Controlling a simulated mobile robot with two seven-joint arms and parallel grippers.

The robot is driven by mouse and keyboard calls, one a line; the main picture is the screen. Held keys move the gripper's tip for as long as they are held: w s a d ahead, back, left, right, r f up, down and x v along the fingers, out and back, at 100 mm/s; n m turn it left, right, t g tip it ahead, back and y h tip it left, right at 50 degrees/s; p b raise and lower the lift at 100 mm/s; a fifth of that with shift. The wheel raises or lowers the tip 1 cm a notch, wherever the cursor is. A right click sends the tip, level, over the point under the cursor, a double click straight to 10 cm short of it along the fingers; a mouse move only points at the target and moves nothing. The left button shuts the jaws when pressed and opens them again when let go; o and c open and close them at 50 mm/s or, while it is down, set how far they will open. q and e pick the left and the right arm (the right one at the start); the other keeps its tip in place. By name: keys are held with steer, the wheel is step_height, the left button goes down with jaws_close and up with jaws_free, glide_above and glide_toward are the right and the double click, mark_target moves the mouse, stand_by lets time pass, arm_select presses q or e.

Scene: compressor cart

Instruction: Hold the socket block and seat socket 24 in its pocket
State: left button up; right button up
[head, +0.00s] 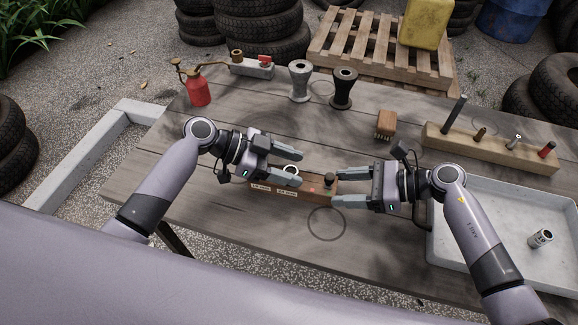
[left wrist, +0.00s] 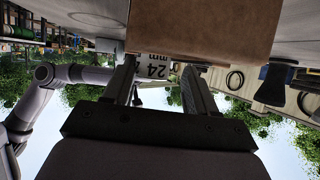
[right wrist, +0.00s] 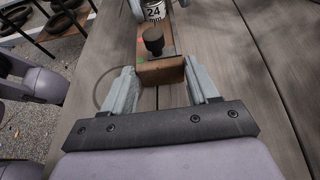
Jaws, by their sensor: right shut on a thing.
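The wooden socket block (head: 312,198) lies on the table with white labels on its front and a dark socket (head: 329,179) upright at its right end. My right gripper (head: 343,187) is shut on that end, one finger on each side; the end also shows in the right wrist view (right wrist: 160,72). The silver socket 24 (head: 291,169) stands upright at the block; its "24 mm" marking shows in the left wrist view (left wrist: 157,69). My left gripper (head: 296,168) has its fingers apart on either side of socket 24. I cannot tell how deep the socket sits.
A grey tray (head: 440,255) at the right holds a silver socket (head: 541,238). A wooden rack (head: 490,149) with several upright pieces, a brush (head: 386,124), two flared pieces and a red oil can (head: 198,88) stand behind. The table in front of the block is clear.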

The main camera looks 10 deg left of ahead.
arm_select(q)
steer(key=shift+s+f, duration=0.35)
steer(key=shift+f, duration=0.2)
steer(key=shift+s+f, duration=0.3)
steer(key=shift+f, duration=0.25)
arm_select(e)
steer(key=shift+s+a+r, duration=0.15)
steer(key=shift+a+r, duration=0.05)
steer(key=shift+a, duration=0.1)
arm_select(q)
steer(key=shift+r, duration=0.3)
arm_select(e)
steer(key=shift+d+f, duration=0.2)
arm_select(q)
steer(key=r+v, duration=0.1)
steer(key=v, duration=1.1)
steer(key=shift+w, duration=0.35)
steer(key=shift+r, duration=0.15)
arm_select(e)
steer(key=o, duration=1.3)
